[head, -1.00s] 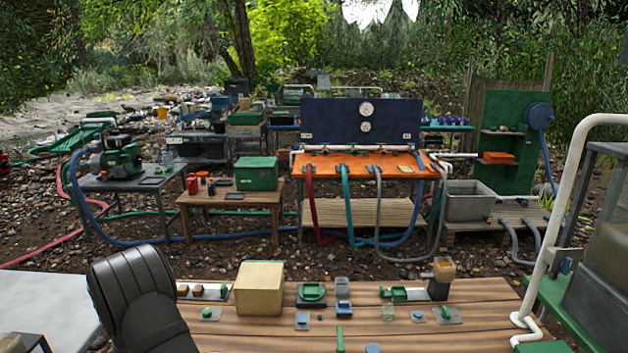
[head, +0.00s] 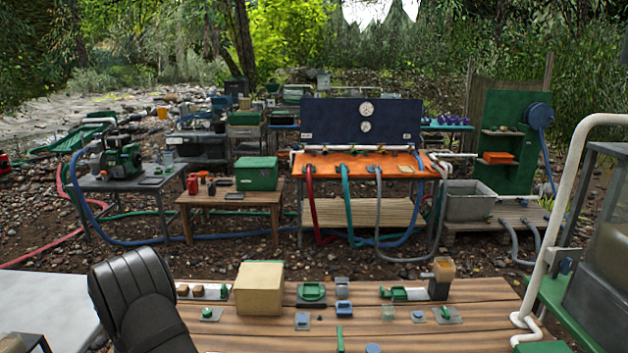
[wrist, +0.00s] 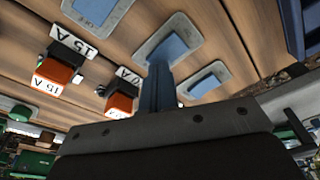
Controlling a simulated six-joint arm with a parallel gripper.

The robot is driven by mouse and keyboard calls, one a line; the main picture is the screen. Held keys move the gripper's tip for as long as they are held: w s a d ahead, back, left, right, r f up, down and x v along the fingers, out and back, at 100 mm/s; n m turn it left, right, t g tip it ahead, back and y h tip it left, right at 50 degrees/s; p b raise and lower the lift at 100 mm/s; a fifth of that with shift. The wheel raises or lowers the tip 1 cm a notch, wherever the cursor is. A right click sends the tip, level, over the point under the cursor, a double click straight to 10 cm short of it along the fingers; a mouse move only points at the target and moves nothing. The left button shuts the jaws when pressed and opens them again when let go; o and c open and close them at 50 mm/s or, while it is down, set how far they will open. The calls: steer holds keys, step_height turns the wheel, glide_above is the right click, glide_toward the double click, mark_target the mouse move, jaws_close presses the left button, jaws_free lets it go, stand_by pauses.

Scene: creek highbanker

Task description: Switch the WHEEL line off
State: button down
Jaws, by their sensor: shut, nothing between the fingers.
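No lettering that reads WHEEL is legible in either view. My gripper (wrist: 157,72) is shut and empty in the wrist view, with its blue fingers pointing at a blue rocker (wrist: 172,47) on a grey plate. The fingertips overlap the rocker's lower edge; I cannot tell whether they touch it. A second blue rocker (wrist: 205,86) lies to the right, and a larger blue panel on a grey plate (wrist: 97,10) is at the top left. My gripper is not seen in the head view.
In the wrist view, two orange-and-black blocks, one marked 15 A (wrist: 52,78) and another (wrist: 120,101), stand left of the fingers. In the head view, the wooden bench (head: 250,335) carries a tan box (head: 259,288), green fittings (head: 311,292) and small plates.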

steer(key=shift+f, duration=0.3)
steer(key=shift+r, duration=3.55)
step_height(320, 180, down, 7)
steer(key=shift+f, duration=0.1)
